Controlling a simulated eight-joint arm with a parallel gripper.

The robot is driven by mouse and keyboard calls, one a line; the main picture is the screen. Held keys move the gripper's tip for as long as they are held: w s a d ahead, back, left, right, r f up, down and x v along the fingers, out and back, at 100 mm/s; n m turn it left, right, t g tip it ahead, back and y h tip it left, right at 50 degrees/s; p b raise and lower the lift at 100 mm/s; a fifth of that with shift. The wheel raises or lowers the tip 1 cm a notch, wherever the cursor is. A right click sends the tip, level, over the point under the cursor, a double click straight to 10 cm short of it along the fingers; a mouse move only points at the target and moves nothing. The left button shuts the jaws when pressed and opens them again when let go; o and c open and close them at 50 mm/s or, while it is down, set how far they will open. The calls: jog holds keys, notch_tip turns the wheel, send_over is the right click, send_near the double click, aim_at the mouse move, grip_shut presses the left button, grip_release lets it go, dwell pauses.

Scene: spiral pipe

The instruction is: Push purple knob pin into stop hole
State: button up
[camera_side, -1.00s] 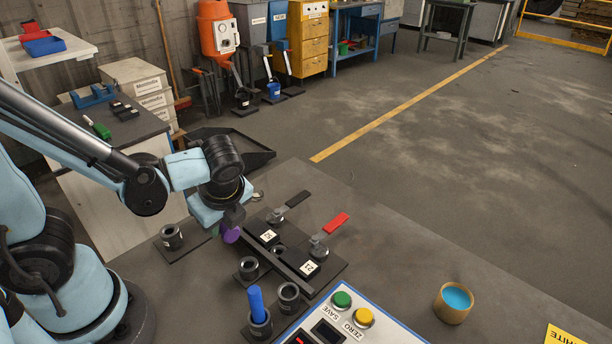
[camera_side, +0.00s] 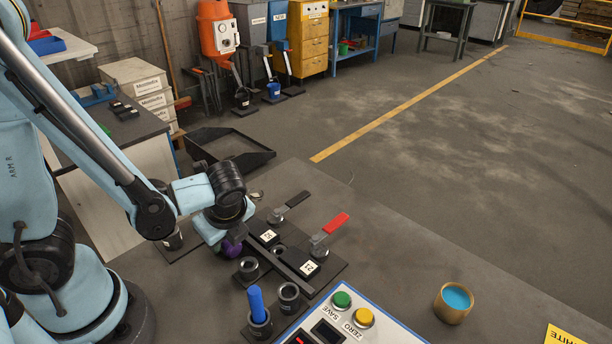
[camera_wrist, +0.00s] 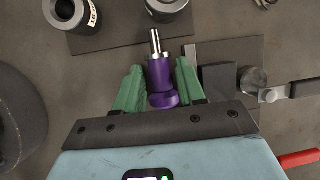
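The purple knob pin sits between the green fingers of my gripper (camera_wrist: 160,85) in the wrist view. Its purple body (camera_wrist: 161,78) has a thin metal tip (camera_wrist: 155,42) pointing to the top of the picture. In the side view the purple knob (camera_side: 232,248) shows just below my gripper, at the left edge of the dark clamp fixture (camera_side: 325,277). A round opening (camera_side: 279,250) lies between the fixture's two labelled black blocks; I cannot tell whether it is the stop hole. The pin's tip is hidden in the side view.
Two red- and black-handled clamps (camera_side: 319,243) (camera_side: 279,215) stand on the fixture. A button panel (camera_side: 350,318) is at the front. A blue-filled cup (camera_side: 454,302) stands right.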

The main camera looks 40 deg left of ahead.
jog(key=shift+o, duration=1.3)
jog(key=shift+w, duration=0.1)
jog(key=shift+w+d+r, duration=0.1)
jog(key=shift+r, duration=0.05)
jog(key=v, duration=1.1)
jog(key=shift+s+r, duration=0.3)
jog(key=shift+r, duration=0.05)
jog(key=shift+d, duration=0.1)
